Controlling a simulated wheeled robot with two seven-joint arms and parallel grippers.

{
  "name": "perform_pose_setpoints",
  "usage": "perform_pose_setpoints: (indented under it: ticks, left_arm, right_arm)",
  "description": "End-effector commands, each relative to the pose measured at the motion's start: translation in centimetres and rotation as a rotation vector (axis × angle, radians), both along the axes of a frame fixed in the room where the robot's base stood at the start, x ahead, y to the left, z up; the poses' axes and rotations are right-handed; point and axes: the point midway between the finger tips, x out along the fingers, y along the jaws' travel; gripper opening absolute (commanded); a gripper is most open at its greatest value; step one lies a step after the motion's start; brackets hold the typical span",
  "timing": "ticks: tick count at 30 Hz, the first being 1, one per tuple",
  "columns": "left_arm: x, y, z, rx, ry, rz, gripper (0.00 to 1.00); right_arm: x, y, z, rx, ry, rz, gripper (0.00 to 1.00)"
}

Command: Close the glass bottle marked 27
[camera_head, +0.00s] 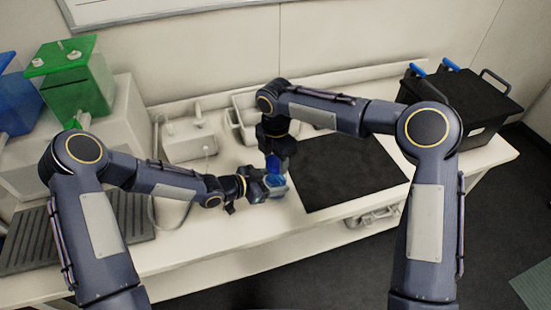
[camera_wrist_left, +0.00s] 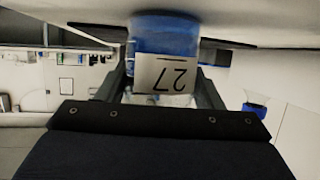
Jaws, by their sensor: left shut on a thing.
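The glass bottle marked 27 (camera_wrist_left: 165,38) has blue contents and a white label; the number appears upside down in the left wrist view. My left gripper (camera_wrist_left: 163,88) is shut around the bottle, with a finger on either side. In the head view the bottle (camera_head: 276,182) is at the end of my left gripper (camera_head: 266,187), over the table's front part. My right gripper (camera_head: 275,158) points down just above the bottle. Blue shows at its tip, but whether it holds a cap is unclear. The bottle's mouth is hidden.
A dark mat (camera_head: 345,172) lies right of the grippers. A black box with handles (camera_head: 465,100) stands at the right end of the table (camera_head: 190,255). A white device (camera_head: 188,138) and white tray (camera_head: 236,118) are behind. Green (camera_head: 75,82) and blue containers stand left.

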Motion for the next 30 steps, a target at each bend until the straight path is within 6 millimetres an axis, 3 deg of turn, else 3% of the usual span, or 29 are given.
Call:
perform_pose_setpoints:
  ticks: [3, 8, 21, 23, 27, 28, 30]
  left_arm:
    - [0.01, -0.01, 0.01, -0.001, 0.000, 0.000, 0.00]
    - [0.01, -0.01, 0.03, -0.001, 0.000, 0.000, 0.00]
    - [0.00, -0.02, 0.02, 0.000, -0.001, 0.000, 0.00]
    - [0.00, -0.02, 0.02, 0.000, -0.001, 0.000, 0.00]
    - [-0.01, -0.03, 0.02, -0.001, -0.001, -0.001, 0.00]
    - [-0.01, -0.03, 0.03, -0.001, -0.001, -0.001, 0.00]
    - [-0.01, -0.04, 0.03, -0.001, -0.001, -0.001, 0.00]
  right_arm:
    - [0.01, 0.01, 0.02, 0.000, 0.000, 0.000, 0.20]
    - [-0.03, 0.09, 0.07, 0.000, -0.001, -0.084, 0.20]
    - [-0.01, 0.11, 0.04, 0.001, -0.004, -1.214, 0.20]
    - [-0.01, 0.07, -0.01, 0.000, -0.001, -1.288, 0.20]
    - [-0.02, 0.07, -0.04, 0.000, 0.000, -1.277, 0.20]
    - [-0.02, 0.07, -0.05, 0.000, 0.000, -1.276, 0.51]
    - [-0.02, 0.05, -0.05, 0.000, 0.000, -1.276, 0.61]
